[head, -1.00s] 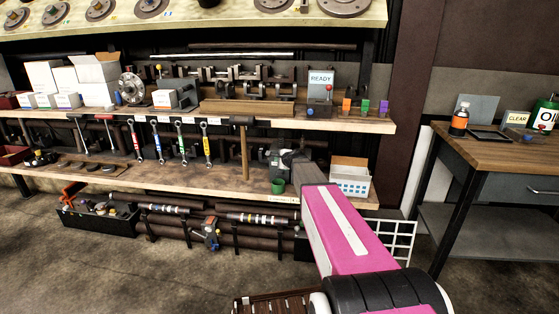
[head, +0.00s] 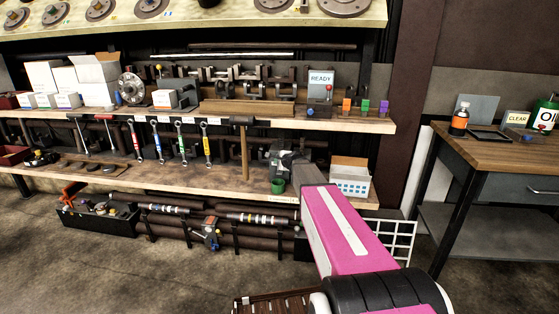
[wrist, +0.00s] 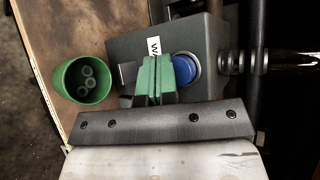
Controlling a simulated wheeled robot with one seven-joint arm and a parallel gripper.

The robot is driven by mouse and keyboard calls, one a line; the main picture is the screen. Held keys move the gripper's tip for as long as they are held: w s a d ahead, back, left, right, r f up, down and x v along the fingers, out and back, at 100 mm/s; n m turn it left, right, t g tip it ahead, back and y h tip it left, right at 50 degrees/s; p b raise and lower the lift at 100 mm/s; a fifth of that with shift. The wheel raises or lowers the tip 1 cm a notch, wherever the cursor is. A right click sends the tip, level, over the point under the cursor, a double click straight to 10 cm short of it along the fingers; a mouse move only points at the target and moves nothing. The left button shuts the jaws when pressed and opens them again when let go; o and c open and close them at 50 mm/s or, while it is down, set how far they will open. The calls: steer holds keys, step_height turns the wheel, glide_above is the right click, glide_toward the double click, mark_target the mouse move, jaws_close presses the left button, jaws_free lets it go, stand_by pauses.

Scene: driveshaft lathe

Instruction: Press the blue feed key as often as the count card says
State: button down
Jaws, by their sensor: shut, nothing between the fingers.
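In the wrist view my gripper (wrist: 157,80) has its green fingers together with nothing between them. They are over a grey box (wrist: 125,45), just beside a round blue key (wrist: 186,67), and overlap its left side in the picture. I cannot tell whether they touch it. The grey box (head: 283,160) also shows in the head view on the lower shelf, partly behind my arm. My gripper is not clearly visible there. I cannot pick out a count card for sure.
A green cup (wrist: 66,88) holding several grey rings stands close left of the box. A dark bar and metal fitting (wrist: 284,61) lie to its right. In the head view a white carton (head: 351,187) stands right of my arm, and a READY sign (head: 321,78) on the shelf above.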

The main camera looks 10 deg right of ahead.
steer(key=shift+s+a, duration=0.1)
steer(key=shift+s, duration=0.1)
steer(key=s, duration=0.1)
steer(key=s+a, duration=0.1)
steer(key=s, duration=0.2)
steer(key=shift+s+a, duration=0.25)
steer(key=shift+s, duration=0.1)
stand_by(0.3)
stand_by(0.4)
steer(key=s+a+f+n+g, duration=0.25)
steer(key=s+f+n, duration=0.2)
steer(key=s, duration=0.45)
steer(key=s+a+f+n+g, duration=0.1)
steer(key=s+f+n+g, duration=0.25)
steer(key=s+n, duration=0.4)
steer(key=s+d+f+n+g+h, duration=0.1)
steer(key=s+d+n+g+h, duration=0.1)
steer(key=s, duration=0.7)
steer(key=s+d+f+n+g+h, duration=0.2)
steer(key=s+n+g, duration=0.1)
steer(key=s, duration=0.6)
steer(key=shift+s+d+g+h, duration=0.15)
steer(key=shift+s+g+h, duration=0.25)
steer(key=shift+g, duration=0.1)
